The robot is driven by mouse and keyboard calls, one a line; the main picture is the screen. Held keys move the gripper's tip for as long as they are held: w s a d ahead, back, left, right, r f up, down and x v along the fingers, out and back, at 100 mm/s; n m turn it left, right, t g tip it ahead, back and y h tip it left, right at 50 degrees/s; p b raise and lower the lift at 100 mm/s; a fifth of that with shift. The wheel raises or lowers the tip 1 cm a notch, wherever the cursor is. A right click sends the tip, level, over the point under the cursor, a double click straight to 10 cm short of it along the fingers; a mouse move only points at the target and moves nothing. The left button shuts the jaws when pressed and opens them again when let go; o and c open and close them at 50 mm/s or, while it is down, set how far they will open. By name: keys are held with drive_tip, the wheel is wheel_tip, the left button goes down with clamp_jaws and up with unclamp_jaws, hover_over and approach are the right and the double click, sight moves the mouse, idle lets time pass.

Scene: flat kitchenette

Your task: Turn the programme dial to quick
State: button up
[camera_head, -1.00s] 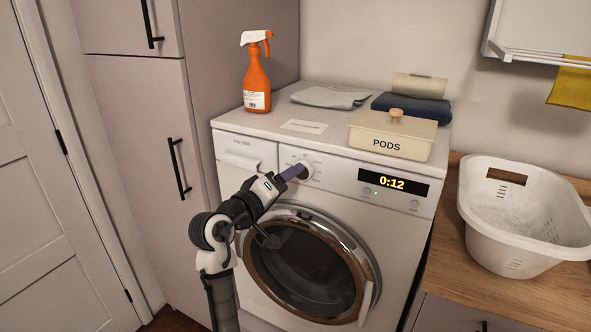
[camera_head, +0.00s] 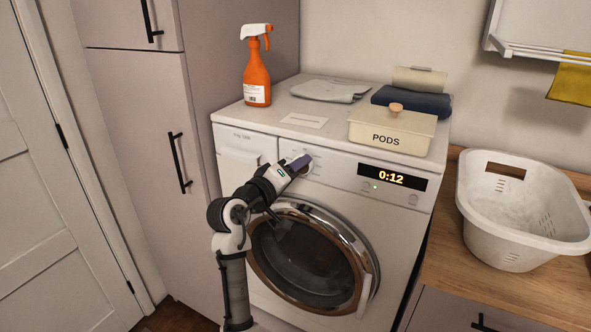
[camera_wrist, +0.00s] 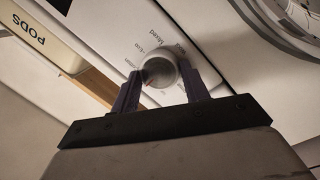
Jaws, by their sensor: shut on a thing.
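The programme dial (camera_wrist: 159,73) is a round grey-white knob on the washing machine's front panel (camera_head: 335,172). In the wrist view printed words ring it; "Mixed" and "Eco" can be made out, others are blurred or covered. My gripper (camera_wrist: 158,82) has one dark purple finger on each side of the dial and is shut on it. In the head view my gripper (camera_head: 300,163) reaches the panel from the lower left and hides most of the dial. The display (camera_head: 391,177) reads 0:12, with a small green light below it. Which programme the dial points to cannot be told.
The round door (camera_head: 305,262) is closed below the panel. On top stand an orange spray bottle (camera_head: 257,75), a PODS box (camera_head: 392,131), folded cloths (camera_head: 412,102) and a card (camera_head: 304,120). A white basket (camera_head: 520,215) stands on the wooden counter at right.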

drive_tip(key=shift+m+b, duration=0.4)
drive_tip(key=shift+s+d+f+n+t+y+b, duration=0.1)
drive_tip(key=shift+n+t+y+b, duration=0.55)
drive_tip(key=shift+n+b, duration=3.85)
drive_tip(key=shift+s+d+f+n+t+y+b, duration=0.15)
drive_tip(key=shift+n+t+y+b, duration=0.5)
drive_tip(key=shift+n+b, duration=3.85)
drive_tip(key=shift+w+d+r+n+t+y+b, duration=0.1)
drive_tip(key=shift+n+t+y+b, duration=0.55)
drive_tip(key=shift+n+b, duration=3.85)
drive_tip(key=n+p, duration=0.4)
drive_tip(key=shift+p, duration=0.35)
